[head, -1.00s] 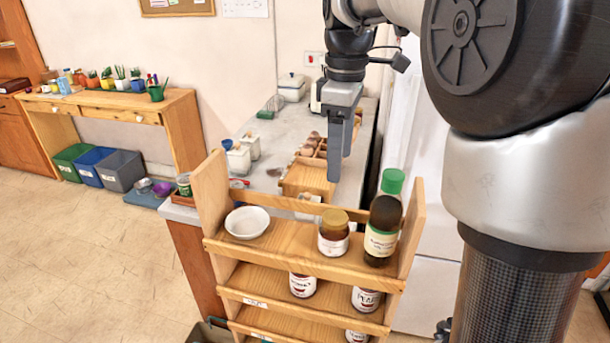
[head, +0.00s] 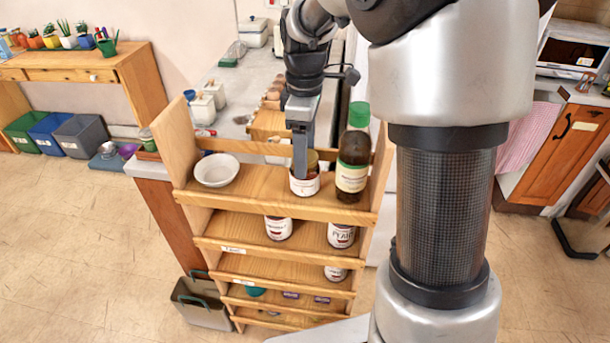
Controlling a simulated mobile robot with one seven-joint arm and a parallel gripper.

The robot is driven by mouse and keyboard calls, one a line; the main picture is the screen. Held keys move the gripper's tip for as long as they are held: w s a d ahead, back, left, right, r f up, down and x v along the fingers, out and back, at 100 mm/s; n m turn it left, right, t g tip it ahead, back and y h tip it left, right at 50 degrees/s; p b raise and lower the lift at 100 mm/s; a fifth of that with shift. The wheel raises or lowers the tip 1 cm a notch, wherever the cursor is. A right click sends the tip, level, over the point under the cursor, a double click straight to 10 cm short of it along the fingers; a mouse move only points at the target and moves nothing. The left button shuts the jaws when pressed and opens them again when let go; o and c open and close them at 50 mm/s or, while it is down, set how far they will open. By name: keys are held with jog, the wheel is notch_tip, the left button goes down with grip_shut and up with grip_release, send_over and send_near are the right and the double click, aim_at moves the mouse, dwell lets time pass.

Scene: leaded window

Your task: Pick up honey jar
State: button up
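The honey jar (head: 304,184), a small jar with a white label and a yellowish-brown lid, stands upright on the top shelf of the wooden rack (head: 262,190). It is between a white bowl and a dark bottle. My gripper (head: 300,172) points down right at the jar. A grey finger covers part of the jar's lid and upper left side. I see the gripper edge-on, so the gap between its fingers is hidden. I cannot tell whether it touches the jar.
A dark bottle with a green cap (head: 353,160) stands close on the jar's right. The white bowl (head: 216,170) sits to the left. Lower shelves hold more jars (head: 341,234). A counter (head: 232,100) with canisters lies behind the rack.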

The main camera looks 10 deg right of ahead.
jog(key=shift+f, duration=1.25)
jog(key=shift+r, duration=0.1)
jog(key=c, duration=1.3)
